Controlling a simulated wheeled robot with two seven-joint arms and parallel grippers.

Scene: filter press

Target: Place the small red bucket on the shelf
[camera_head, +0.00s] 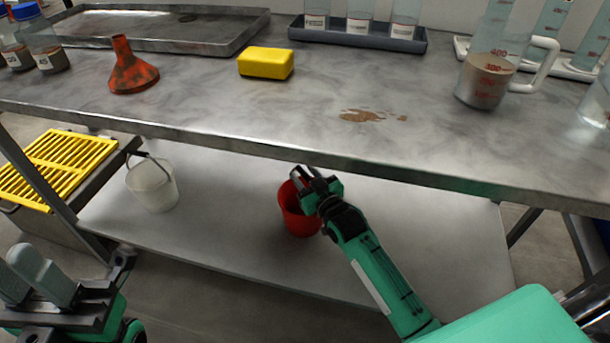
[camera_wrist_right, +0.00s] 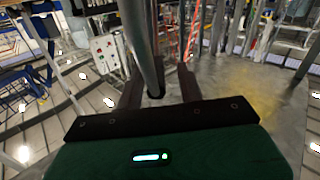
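The small red bucket (camera_head: 298,213) is below the worktop, over the pale lower shelf (camera_head: 235,240); I cannot tell whether its base rests there. My right gripper (camera_head: 305,176) is at the bucket's upper right rim and hides part of it. In the right wrist view the fingers (camera_wrist_right: 158,92) stand apart, with a grey bar showing between them; no red bucket shows there. Whether the fingers touch the bucket is unclear. My left gripper (camera_head: 32,275) is at the lower left, its grey fingers apart and empty.
A white bucket (camera_head: 153,186) stands on the lower shelf at left. The worktop (camera_head: 215,110) overhangs the shelf and holds a red funnel (camera_head: 131,68), a yellow sponge (camera_head: 266,63), a measuring jug (camera_head: 487,78) and a brown spill (camera_head: 362,115). A yellow grate (camera_head: 57,165) is far left.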

